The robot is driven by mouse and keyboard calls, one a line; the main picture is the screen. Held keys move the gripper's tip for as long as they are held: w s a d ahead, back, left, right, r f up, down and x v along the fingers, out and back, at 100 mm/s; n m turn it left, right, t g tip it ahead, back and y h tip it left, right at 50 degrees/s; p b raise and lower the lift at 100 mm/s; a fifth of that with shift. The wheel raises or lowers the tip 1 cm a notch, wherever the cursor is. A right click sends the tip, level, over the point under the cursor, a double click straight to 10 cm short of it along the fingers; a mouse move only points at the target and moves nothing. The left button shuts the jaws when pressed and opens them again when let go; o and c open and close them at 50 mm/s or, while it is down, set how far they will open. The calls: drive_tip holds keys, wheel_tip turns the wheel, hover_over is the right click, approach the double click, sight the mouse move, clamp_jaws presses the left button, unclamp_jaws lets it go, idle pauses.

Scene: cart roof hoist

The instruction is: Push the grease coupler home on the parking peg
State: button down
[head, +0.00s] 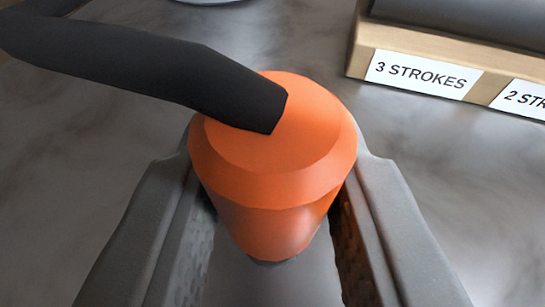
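The grease coupler (275,165) is an orange, tapered body with a wide top, in the middle of the view. A thick black hose (130,68) runs from its top to the upper left. My gripper (270,235) has one grey finger on each side of the coupler and looks closed on it. The coupler's lower end narrows toward a grey shape below it, between my fingers. I cannot tell whether that grey shape is the parking peg, or whether the coupler touches it.
A wooden block (430,58) with labels "3 STROKES" and "2 STR..." stands at the upper right, with a dark cylinder (470,18) on it. A pale round edge (208,1) shows at the top. The grey mottled surface (440,170) on the right is clear.

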drive_tip(key=shift+f, duration=0.45)
drive_tip(key=c, duration=1)
unclamp_jaws()
drive_tip(key=shift+c, duration=0.2)
drive_tip(key=d+v, duration=0.1)
drive_tip(key=v, duration=1.6)
drive_tip(key=shift+s+a, duration=0.2)
drive_tip(key=shift+a, duration=0.2)
drive_tip(key=shift+r, duration=0.15)
drive_tip(key=s+r+t, duration=0.1)
drive_tip(key=s+r, duration=1.5)
drive_tip(key=s+r+t, duration=0.1)
drive_tip(key=s+r, duration=0.3)
drive_tip(key=s, duration=0.5)
drive_tip(key=s+r, duration=0.4)
drive_tip(key=s, duration=0.6)
drive_tip(key=shift+d+n+t+y, duration=0.3)
drive_tip(key=shift+d+t+y, duration=0.05)
drive_tip(key=shift+t+y, duration=0.05)
